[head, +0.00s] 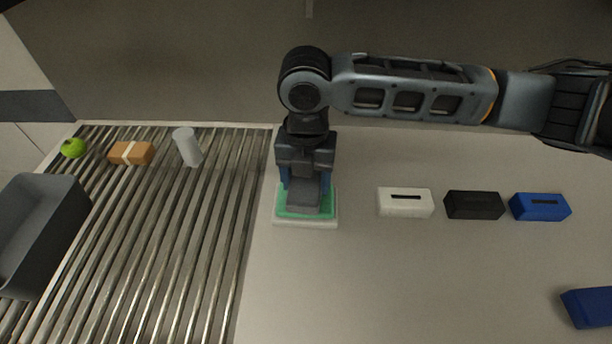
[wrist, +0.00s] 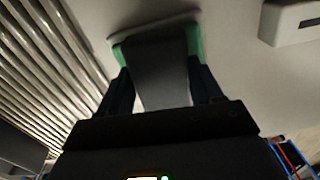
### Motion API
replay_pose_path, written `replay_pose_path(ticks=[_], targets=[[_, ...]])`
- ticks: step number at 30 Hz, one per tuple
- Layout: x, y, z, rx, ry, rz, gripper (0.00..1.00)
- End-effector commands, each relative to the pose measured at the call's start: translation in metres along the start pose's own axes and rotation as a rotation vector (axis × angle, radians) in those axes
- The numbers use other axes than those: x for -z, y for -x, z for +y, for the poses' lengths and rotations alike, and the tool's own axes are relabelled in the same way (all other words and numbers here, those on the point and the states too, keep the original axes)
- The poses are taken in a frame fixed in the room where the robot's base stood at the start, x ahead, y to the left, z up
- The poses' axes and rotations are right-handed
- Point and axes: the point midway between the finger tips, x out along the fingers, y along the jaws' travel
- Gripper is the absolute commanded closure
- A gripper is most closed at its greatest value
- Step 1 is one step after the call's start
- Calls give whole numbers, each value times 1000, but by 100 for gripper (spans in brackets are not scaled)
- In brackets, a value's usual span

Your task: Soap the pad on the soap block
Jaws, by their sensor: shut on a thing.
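My gripper (head: 305,188) points down in the head view and is shut on a dark grey pad (head: 304,196). In the wrist view the pad (wrist: 158,72) fills the space between the two fingers. Right under it lies a flat green slab (head: 283,208), apparently the soap block, on a whitish base (head: 305,223). Green edges (wrist: 194,42) show on both sides of the pad in the wrist view. The pad hides the middle of the slab. The pad's lower end is over the slab; I cannot tell whether they touch.
Left is a roller conveyor (head: 190,240) with a grey crate (head: 75,205), green apple (head: 73,147), orange box (head: 130,153) and white cylinder (head: 187,147). Right are slotted white (head: 405,208), black (head: 474,211) and blue (head: 540,212) boxes and a blue object (head: 588,307). The front counter is clear.

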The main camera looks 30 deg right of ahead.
Motion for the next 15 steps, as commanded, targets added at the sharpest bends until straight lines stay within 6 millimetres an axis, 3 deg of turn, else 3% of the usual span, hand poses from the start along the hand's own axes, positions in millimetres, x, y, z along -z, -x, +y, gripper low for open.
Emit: replay_pose_path(ticks=[15], targets=[[0, -6, 0, 0, 0, 0, 60]])
